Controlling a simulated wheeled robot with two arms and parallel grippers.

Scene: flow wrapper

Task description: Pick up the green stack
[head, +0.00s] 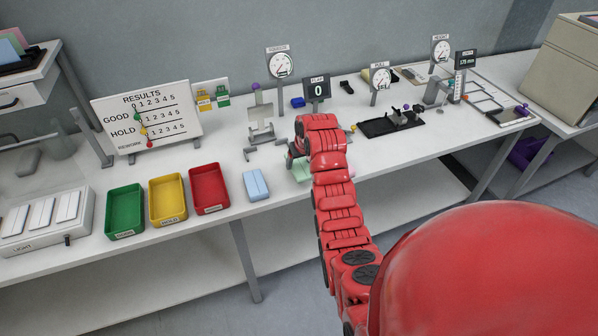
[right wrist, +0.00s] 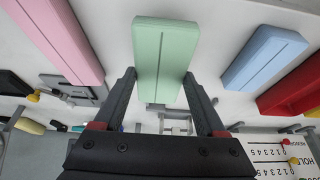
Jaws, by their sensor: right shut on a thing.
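The green stack (right wrist: 165,48) is a pale green block with a groove along its top. In the right wrist view it lies between the two dark fingers of my right gripper (right wrist: 161,76), which is shut on it. In the head view the green stack (head: 299,171) shows at the table's front edge, partly hidden by my red right arm. My right gripper (head: 296,156) is mostly hidden there by the arm. I cannot tell whether the stack is clear of the table. My left gripper is not in view.
A blue stack (head: 256,185) lies to the left, beside the red tray (head: 210,207), the yellow tray (head: 168,219) and the green tray (head: 125,231). A pink stack (right wrist: 57,38) lies on the other side. Gauges and a small fixture (head: 262,120) stand behind.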

